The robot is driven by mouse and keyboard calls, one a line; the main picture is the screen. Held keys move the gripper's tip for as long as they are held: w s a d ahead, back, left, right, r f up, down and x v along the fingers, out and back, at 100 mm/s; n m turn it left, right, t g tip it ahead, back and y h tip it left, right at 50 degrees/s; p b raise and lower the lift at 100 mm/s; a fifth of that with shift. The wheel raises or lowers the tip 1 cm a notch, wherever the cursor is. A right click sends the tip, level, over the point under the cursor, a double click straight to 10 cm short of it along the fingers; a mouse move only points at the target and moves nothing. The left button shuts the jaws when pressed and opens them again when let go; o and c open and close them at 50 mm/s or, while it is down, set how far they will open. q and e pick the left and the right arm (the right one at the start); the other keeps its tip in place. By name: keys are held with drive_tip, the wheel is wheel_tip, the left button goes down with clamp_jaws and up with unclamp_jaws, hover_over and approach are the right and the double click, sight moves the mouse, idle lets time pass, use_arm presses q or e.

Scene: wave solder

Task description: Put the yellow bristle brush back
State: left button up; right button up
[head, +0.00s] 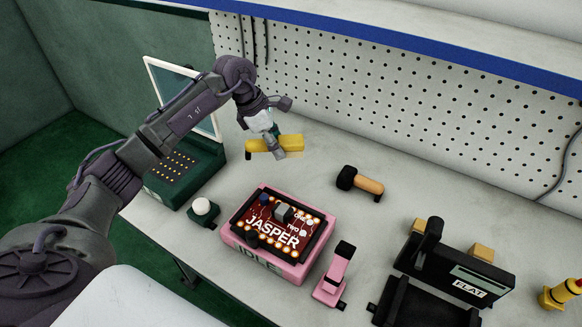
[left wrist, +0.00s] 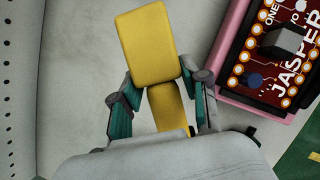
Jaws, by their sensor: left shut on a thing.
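The yellow bristle brush (head: 289,142) is at the back of the bench in the head view, in front of the pegboard. My left gripper (head: 273,134) is shut on it from above. In the left wrist view, the brush's broad yellow block (left wrist: 147,45) extends beyond the fingers, and a narrower yellow part (left wrist: 168,105) lies between the teal finger pads of the left gripper (left wrist: 163,85). I cannot tell whether the brush touches the bench top. The bristles are not clear. My right gripper is not in view.
A pink fixture (head: 262,254) with a red JASPER board (head: 272,222) sits front centre. A green terminal (head: 186,162) stands left. An orange-handled tool (head: 360,183), pink tool (head: 334,275), black FLAT device (head: 455,265) and yellow bottle (head: 560,294) lie rightward. Bench behind the board is clear.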

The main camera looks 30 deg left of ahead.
sight(257, 160)
use_arm(q)
drive_tip(key=w+a+f+n, duration=0.1)
drive_tip(key=a+f+n, duration=0.1)
drive_tip(key=a, duration=0.1)
drive_tip(key=w+a+f+n+t+y+b, duration=0.1)
drive_tip(key=a+f+n, duration=0.1)
drive_tip(key=a+n, duration=0.1)
drive_tip(key=a+f+n+t+y+b, duration=0.1)
drive_tip(key=a+f+n, duration=0.1)
drive_tip(key=a+n, duration=0.1)
drive_tip(key=shift+w+f, duration=0.35)
drive_tip(key=shift+w, duration=0.05)
drive_tip(key=shift+a+f+n+y+b, duration=0.25)
drive_tip(key=shift+a+n+y+b, duration=0.1)
drive_tip(key=shift+a+n, duration=0.15)
drive_tip(key=shift+r, duration=0.1)
drive_tip(key=shift+f+b, duration=0.8)
drive_tip(key=shift+f, duration=0.45)
drive_tip(key=shift+f, duration=0.25)
drive_tip(key=o, duration=1.2)
